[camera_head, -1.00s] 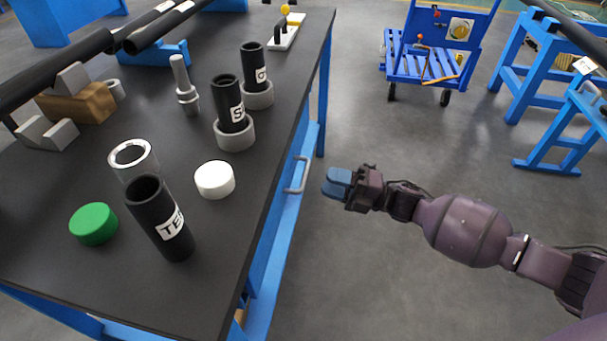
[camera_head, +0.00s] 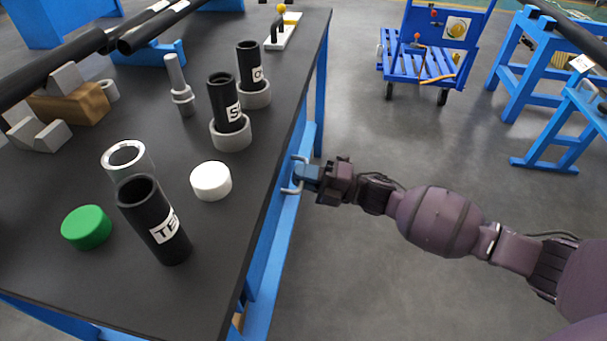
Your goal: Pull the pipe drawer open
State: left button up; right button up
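The drawer's blue front (camera_head: 270,240) runs under the right edge of the black workbench and looks closed. Its pale metal handle (camera_head: 291,190) sticks out toward the right. My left gripper is not in view.
The black workbench (camera_head: 90,285) holds a leaning black tube (camera_head: 150,215), a green cap (camera_head: 86,227), a white cap (camera_head: 211,180) and several other pipe parts. A blue cart (camera_head: 425,65) and a blue stand (camera_head: 535,85) are farther off.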

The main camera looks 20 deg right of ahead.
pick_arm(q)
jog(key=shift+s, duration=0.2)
pick_arm(e)
grip_shut()
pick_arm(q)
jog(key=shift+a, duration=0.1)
pick_arm(e)
jog(key=shift+s+d, duration=0.1)
pick_arm(q)
jog(key=p, duration=0.1)
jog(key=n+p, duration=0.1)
jog(key=p, duration=0.1)
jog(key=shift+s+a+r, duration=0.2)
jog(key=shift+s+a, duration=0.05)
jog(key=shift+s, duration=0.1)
pick_arm(e)
jog(key=r+v, duration=0.3)
jog(key=v, duration=1.2)
jog(key=r+v, duration=0.2)
jog(key=v, duration=1.3)
jog(key=shift+s+d+r, duration=0.35)
jog(key=shift+s+d, duration=0.05)
jog(key=shift+d, duration=0.05)
jog(key=o, duration=0.5)
grip_release()
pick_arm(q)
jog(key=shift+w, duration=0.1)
